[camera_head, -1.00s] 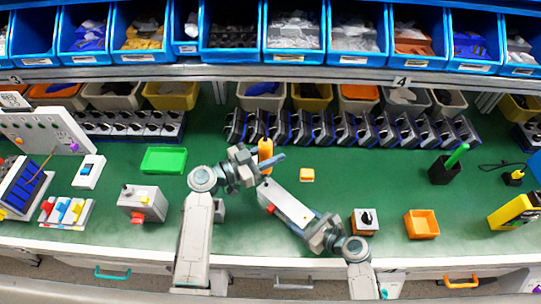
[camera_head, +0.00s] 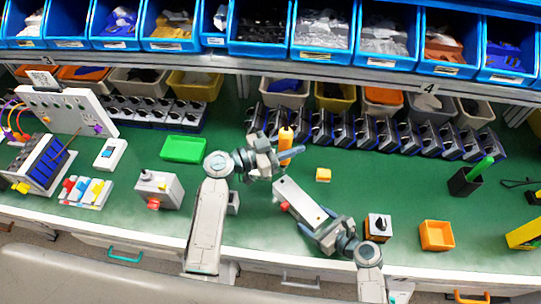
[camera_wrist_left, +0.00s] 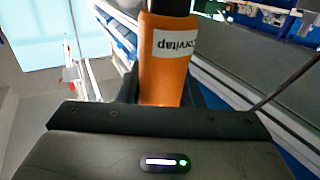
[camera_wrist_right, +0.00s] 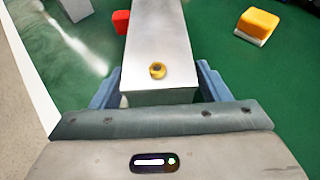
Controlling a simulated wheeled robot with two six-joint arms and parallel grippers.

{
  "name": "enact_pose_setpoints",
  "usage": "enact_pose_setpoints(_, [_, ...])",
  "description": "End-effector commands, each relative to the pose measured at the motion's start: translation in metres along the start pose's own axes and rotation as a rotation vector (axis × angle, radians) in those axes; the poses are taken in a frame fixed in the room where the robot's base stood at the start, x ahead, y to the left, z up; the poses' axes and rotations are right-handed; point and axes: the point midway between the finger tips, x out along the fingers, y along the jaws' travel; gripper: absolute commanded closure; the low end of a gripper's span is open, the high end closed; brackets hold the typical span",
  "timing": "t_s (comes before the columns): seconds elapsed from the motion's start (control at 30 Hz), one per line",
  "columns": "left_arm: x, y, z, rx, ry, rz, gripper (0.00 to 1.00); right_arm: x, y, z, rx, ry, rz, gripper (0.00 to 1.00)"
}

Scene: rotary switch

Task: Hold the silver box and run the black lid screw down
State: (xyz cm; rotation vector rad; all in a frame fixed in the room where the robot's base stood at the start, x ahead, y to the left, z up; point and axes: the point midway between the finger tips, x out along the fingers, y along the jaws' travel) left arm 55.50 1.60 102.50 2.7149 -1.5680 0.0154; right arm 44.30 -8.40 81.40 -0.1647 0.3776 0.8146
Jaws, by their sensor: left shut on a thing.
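The ring (camera_wrist_right: 157,70) shows clearly in the right wrist view. My right gripper (camera_head: 318,227) has its blue fingers close on both sides of the box's near end. My left gripper (camera_head: 276,163) is shut on an orange screwdriver (camera_head: 286,142), held upright beyond the box. Its labelled handle (camera_wrist_left: 165,60) shows in the left wrist view. The screwdriver's tip is hidden, and I cannot make out the black lid screw.
A small yellow block (camera_head: 323,175) lies right of the box. A box with a black knob (camera_head: 378,227) and an orange tray (camera_head: 437,235) stand farther right. A green tray (camera_head: 183,149) lies left. A row of switch boxes (camera_head: 390,135) lines the back.

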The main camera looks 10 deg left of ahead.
Motion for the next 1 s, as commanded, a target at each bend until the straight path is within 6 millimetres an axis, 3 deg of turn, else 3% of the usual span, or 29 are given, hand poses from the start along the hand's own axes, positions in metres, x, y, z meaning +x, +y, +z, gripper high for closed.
enact_pose_setpoints(0.33, [0.0, 0.0, -0.001, 0.001, 0.002, 0.0, 1.0, -0.001, 0.0, 0.0, 0.0, 0.001, 0.0, 0.2])
enact_pose_setpoints(0.47, [0.0, 0.0, -0.001, 0.001, 0.002, 0.0, 1.0, -0.011, 0.0, -0.001, -0.002, 0.003, -0.001, 0.2])
enact_pose_setpoints(0.8, [0.0, 0.0, -0.001, 0.001, 0.002, 0.0, 1.0, -0.08, 0.0, -0.002, -0.003, 0.005, 0.001, 0.2])
enact_pose_setpoints(1.0, [0.0, 0.0, -0.001, 0.001, 0.002, 0.0, 1.0, -0.11, 0.0, -0.001, -0.002, 0.002, 0.001, 0.2])
